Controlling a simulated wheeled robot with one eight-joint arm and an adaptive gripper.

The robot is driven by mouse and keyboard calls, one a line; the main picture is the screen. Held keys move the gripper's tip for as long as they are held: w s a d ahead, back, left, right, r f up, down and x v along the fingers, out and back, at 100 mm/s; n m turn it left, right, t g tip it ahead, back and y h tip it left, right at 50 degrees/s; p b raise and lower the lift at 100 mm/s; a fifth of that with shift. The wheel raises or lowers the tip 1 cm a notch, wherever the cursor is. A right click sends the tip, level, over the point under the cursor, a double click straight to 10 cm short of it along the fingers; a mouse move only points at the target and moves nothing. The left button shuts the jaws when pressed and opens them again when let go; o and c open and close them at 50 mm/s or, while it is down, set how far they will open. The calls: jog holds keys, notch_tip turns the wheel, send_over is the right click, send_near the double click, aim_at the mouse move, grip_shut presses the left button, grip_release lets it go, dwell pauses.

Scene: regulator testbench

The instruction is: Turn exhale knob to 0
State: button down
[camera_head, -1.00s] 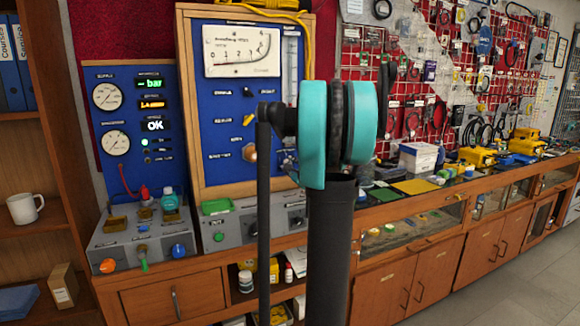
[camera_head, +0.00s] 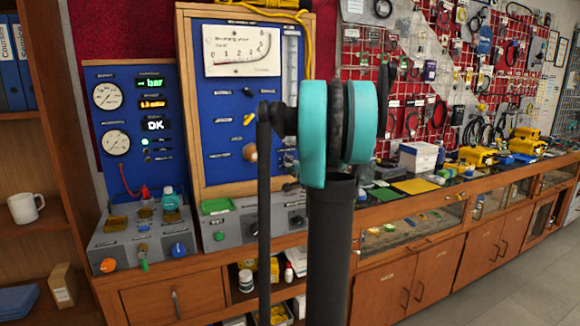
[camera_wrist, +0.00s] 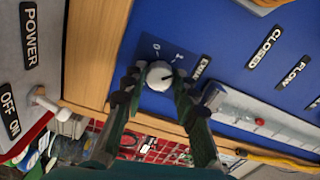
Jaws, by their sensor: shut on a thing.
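The exhale knob (camera_wrist: 159,73) is a small round white knob with a dark pointer mark, on the blue panel in the wrist view. The marks 0 and 1 are printed beside it, and the pointer lies nearer the 1 side. A black label (camera_wrist: 201,67), partly hidden by a finger, stands beside it. My gripper (camera_wrist: 158,79) is shut on the knob, one dark finger on each side. In the head view my arm covers most of that area, and the knob and fingers cannot be made out clearly.
In the wrist view a clear flow tube (camera_wrist: 255,119) runs close beside the right finger. A white toggle switch (camera_wrist: 45,98) sits on the grey POWER panel at left. In the head view a gauge (camera_head: 241,50) tops the blue panel, with a grey control box (camera_head: 145,235) at left.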

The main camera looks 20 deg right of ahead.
jog(key=n, duration=0.7)
jog(key=shift+f, duration=0.15)
jog(key=n, duration=0.4)
jog(key=shift+n, duration=2)
jog(key=shift+d, duration=0.1)
jog(key=c, duration=1.2)
grip_release()
